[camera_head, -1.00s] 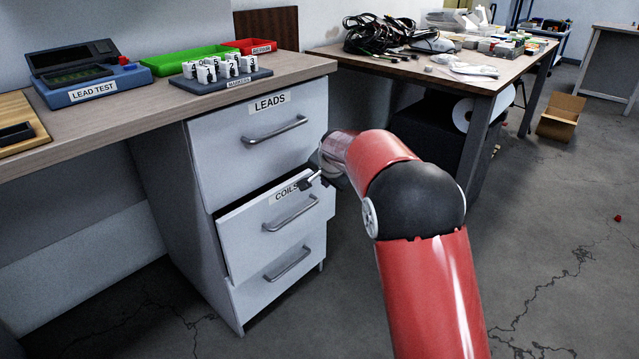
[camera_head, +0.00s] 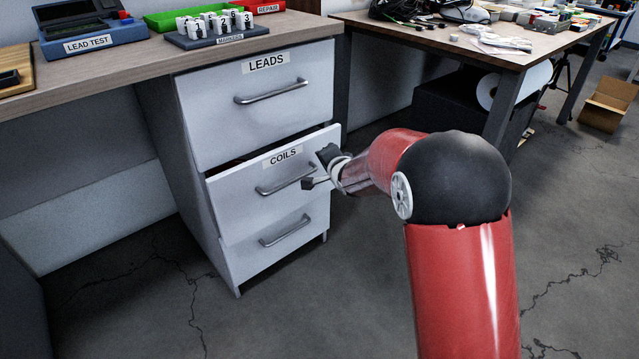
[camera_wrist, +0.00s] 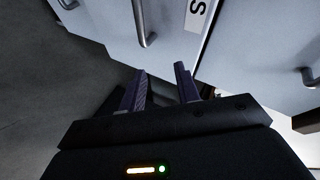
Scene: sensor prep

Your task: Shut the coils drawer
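The coils drawer (camera_head: 236,197) is the middle drawer of the white cabinet. It stands partly out, with a dark gap along its top edge under the leads drawer. Its handle (camera_head: 286,181) is a grey bar, and it also shows in the wrist view (camera_wrist: 146,28). My gripper (camera_head: 308,183) is in front of the right part of the drawer, near the right end of the handle. In the wrist view my gripper (camera_wrist: 163,80) has two fingers apart with nothing between them. Whether a finger touches the drawer front is unclear.
The leads drawer (camera_head: 230,125) above is shut, and an unlabelled bottom drawer (camera_head: 250,252) is below. The worktop (camera_head: 110,82) above holds a lead test unit and trays. A cluttered table (camera_head: 425,32) stands to the right. Floor (camera_head: 130,310) in front is clear.

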